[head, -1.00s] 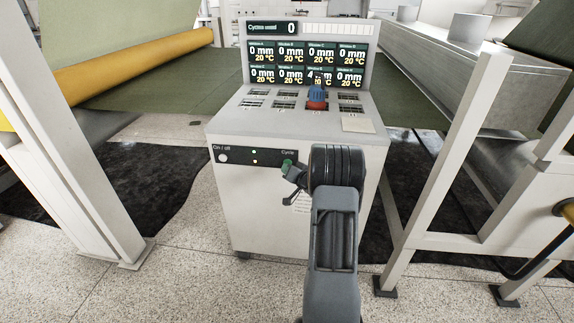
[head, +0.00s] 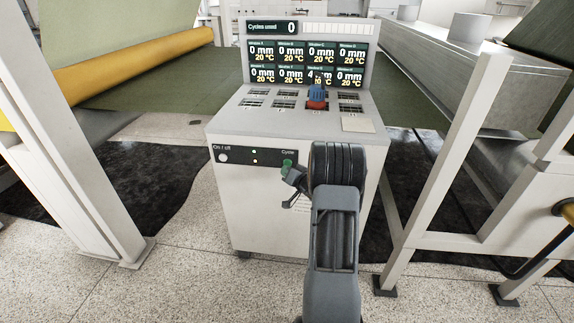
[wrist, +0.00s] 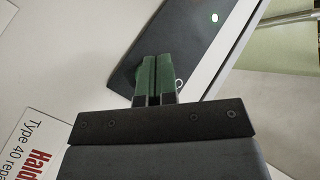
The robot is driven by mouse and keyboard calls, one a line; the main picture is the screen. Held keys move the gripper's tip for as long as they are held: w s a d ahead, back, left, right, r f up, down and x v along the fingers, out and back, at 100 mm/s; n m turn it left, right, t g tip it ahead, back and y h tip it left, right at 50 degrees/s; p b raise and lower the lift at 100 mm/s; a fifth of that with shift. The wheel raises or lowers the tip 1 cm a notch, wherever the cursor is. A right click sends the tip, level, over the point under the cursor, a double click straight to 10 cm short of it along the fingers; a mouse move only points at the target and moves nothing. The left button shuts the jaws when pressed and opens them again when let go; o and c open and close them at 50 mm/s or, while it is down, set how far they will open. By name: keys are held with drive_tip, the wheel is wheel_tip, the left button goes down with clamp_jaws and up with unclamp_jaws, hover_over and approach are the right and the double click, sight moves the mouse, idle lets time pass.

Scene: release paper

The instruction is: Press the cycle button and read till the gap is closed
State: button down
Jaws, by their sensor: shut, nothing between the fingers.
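The console (head: 290,220) stands ahead, with a dark control strip (head: 262,157) on its front. The strip bears the label Cycle at its right end; the cycle button itself is hidden around my gripper's tips. My gripper (head: 288,165) is shut and empty, its green fingertips close in front of the strip below that label; I cannot tell whether they touch. In the wrist view the two green fingers (wrist: 154,78) lie together over the dark strip (wrist: 190,42). The display (head: 306,66) reads Cycles used 0. Most windows read 0 mm; one lower window seems to read 4 mm, partly covered.
A blue and red knob-like object (head: 317,95) stands on the console top in front of the display. White frame posts (head: 90,130) flank the console.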

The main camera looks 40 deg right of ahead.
drive_tip(key=shift+s+a, duration=1.85)
drive_tip(key=s+d+f+g+h, duration=0.3)
drive_tip(key=s+d+f+g, duration=0.15)
drive_tip(key=f+g, duration=0.2)
drive_tip(key=s+a+r+n+g+h+p, duration=0.1)
drive_tip(key=s+a+r+g+p, duration=0.2)
drive_tip(key=s+g, duration=0.15)
drive_tip(key=s+a+r+n+y+p, duration=0.1)
drive_tip(key=s+a+r+p, duration=0.3)
drive_tip(key=a+r, duration=0.5)
drive_tip(key=s+a+r+n+g+y+p, duration=0.1)
drive_tip(key=s+a+r+n+p, duration=0.2)
drive_tip(key=a+r, duration=0.6)
drive_tip(key=s+a+r+n+y+p, duration=0.1)
drive_tip(key=s+a+r+p, duration=0.5)
drive_tip(key=r, duration=0.6)
drive_tip(key=a+n+p, duration=0.1)
drive_tip(key=a, duration=0.1)
drive_tip(key=shift+s+a+g+y, duration=0.35)
drive_tip(key=shift+a+g+y, duration=0.05)
drive_tip(key=shift+r, duration=0.1)
idle(1.4)
